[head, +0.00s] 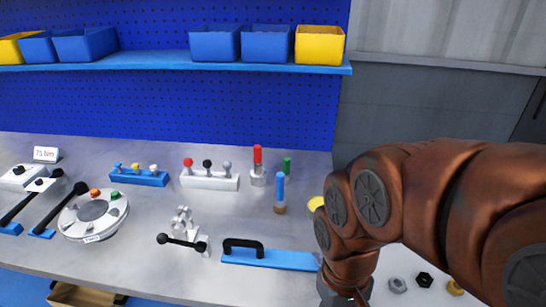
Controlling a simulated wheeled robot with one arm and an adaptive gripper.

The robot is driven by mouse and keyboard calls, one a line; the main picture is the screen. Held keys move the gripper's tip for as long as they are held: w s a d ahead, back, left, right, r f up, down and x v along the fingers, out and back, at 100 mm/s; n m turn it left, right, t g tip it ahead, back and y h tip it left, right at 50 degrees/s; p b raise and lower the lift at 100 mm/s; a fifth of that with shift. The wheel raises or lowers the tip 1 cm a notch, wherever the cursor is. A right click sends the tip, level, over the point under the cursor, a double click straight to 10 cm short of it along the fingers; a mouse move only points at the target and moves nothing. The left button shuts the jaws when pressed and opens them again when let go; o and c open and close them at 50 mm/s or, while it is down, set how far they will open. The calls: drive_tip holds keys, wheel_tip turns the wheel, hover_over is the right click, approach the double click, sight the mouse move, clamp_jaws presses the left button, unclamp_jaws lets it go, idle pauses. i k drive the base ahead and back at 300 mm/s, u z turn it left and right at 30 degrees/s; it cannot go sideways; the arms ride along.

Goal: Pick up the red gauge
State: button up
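The red gauge (257,155) stands upright on the workbench, a red cylinder above a light grey lower part. A blue gauge (280,187) with a brown foot stands in front of it and to the right. A green-topped piece (287,165) stands close by on the right. My copper-coloured arm fills the right side and bends down past the front edge of the picture. My gripper's fingers are out of view below, well away from the red gauge.
A white block with red, black and grey knobs (209,181) stands left of the red gauge. A blue bar with a black handle (270,259) lies in front. A toggle clamp (183,232) is nearby. A shelf with bins (200,60) hangs behind.

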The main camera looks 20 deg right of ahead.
sight(258, 166)
drive_tip(key=k, duration=1.05)
drive_tip(key=u, duration=1.15)
drive_tip(key=i, duration=1.5)
drive_tip(key=z, duration=0.85)
drive_tip(key=i, duration=0.3)
drive_tip(key=z, duration=0.2)
